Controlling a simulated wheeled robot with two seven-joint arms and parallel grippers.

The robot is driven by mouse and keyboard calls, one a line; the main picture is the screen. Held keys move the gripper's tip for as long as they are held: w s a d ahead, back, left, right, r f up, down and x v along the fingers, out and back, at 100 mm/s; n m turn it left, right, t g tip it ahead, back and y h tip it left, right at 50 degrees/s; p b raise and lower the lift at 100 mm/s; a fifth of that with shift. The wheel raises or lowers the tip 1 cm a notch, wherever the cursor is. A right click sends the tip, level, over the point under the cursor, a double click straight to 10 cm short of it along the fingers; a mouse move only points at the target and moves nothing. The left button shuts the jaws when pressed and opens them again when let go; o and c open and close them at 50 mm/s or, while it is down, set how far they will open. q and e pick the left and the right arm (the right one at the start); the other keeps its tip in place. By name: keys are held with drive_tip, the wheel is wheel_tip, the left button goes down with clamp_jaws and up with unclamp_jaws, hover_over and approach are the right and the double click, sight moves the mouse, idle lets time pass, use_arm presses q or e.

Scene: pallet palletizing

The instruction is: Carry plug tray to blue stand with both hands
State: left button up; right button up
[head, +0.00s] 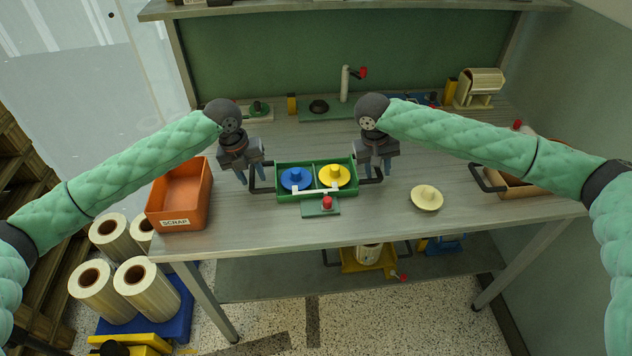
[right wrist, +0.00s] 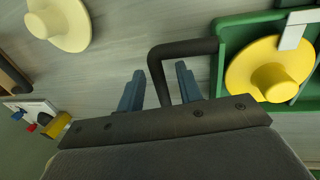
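The green two-compartment plug tray (head: 314,176) sits on the bench, with a blue plug (head: 296,179) in its left compartment and a yellow plug (head: 335,176) in its right. A black handle stands out at each end. My left gripper (head: 251,176) is at the left handle, its fingers apart. My right gripper (head: 375,170) is at the right handle. In the right wrist view the handle (right wrist: 183,48) passes between the open fingers (right wrist: 160,88), with gaps beside it. Which thing is the blue stand is unclear; a blue base (head: 180,312) under paper rolls stands on the floor.
A red-knobbed toggle clamp (head: 322,206) stands at the tray's front edge, its white bar over the rim. An orange scrap bin (head: 180,200) is at left, a loose cream plug (head: 427,198) at right. A brown handled bin (head: 510,186) is further right. Fixtures line the bench's back.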

use_arm(q)
drive_tip(key=shift+d+f, duration=0.15)
drive_tip(key=shift+f, duration=0.6)
use_arm(e)
drive_tip(key=shift+d+f, duration=0.15)
drive_tip(key=shift+f, duration=0.55)
use_arm(q)
clamp_jaws()
use_arm(e)
clamp_jaws()
